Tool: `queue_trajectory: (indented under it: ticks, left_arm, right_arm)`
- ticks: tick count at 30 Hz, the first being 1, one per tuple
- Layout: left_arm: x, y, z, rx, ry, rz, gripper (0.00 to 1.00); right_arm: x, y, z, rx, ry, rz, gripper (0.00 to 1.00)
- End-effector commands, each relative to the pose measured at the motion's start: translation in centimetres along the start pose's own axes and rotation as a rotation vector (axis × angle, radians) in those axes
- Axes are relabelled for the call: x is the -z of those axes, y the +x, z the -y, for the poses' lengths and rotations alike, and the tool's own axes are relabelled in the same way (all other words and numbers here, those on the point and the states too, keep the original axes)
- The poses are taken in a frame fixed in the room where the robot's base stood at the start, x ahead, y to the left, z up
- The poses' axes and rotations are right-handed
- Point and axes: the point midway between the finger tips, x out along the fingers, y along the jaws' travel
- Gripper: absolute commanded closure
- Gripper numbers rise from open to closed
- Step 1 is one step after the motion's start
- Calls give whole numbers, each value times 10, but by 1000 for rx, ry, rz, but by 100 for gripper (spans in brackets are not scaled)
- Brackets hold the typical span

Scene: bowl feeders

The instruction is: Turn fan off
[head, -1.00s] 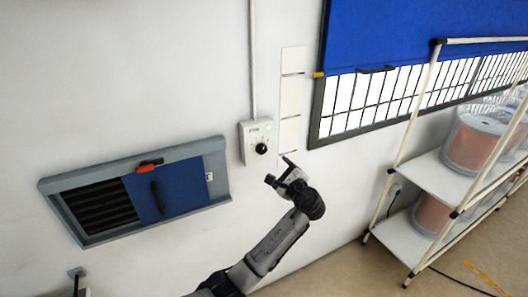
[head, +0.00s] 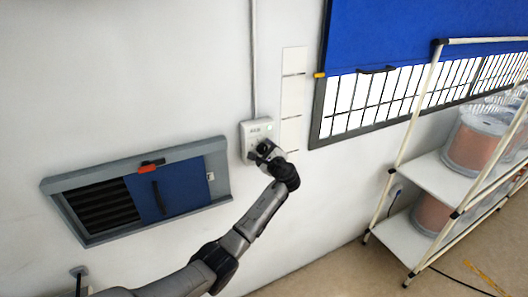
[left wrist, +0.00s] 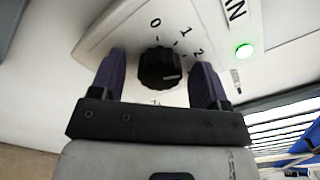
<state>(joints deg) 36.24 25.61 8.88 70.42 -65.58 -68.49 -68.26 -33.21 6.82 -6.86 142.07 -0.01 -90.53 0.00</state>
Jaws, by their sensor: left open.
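The fan control box (head: 256,130) is a white box on the wall in the head view, with a conduit running up from it. In the left wrist view its black knob (left wrist: 160,70) shows with marks 0, 1 and 2 above it, and a green light (left wrist: 244,51) is lit. The knob's pale line points to the right, not at the 0. My left gripper (left wrist: 160,80) is open, its two fingers on either side of the knob with gaps between. In the head view my left gripper (head: 265,152) hides the knob. My right gripper is not in view.
A framed vent with a blue sliding panel (head: 172,190) is on the wall to the left. A window with a blue shutter (head: 420,35) is at upper right. A white shelf rack (head: 440,175) with clear bowls stands at right.

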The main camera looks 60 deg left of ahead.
Motion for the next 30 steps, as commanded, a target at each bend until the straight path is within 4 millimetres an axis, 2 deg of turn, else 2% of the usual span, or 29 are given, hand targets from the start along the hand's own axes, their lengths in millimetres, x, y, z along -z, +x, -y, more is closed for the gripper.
queue_trajectory:
  ticks: [7,22,30]
  left_arm:
    - [0,0,0,0,0,0,32]
    - [0,0,0,1,0,0,80]
    - [1,0,-1,1,-35,0,80]
  right_arm:
    - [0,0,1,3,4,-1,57]
    - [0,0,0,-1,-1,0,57]
    - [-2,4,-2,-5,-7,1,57]
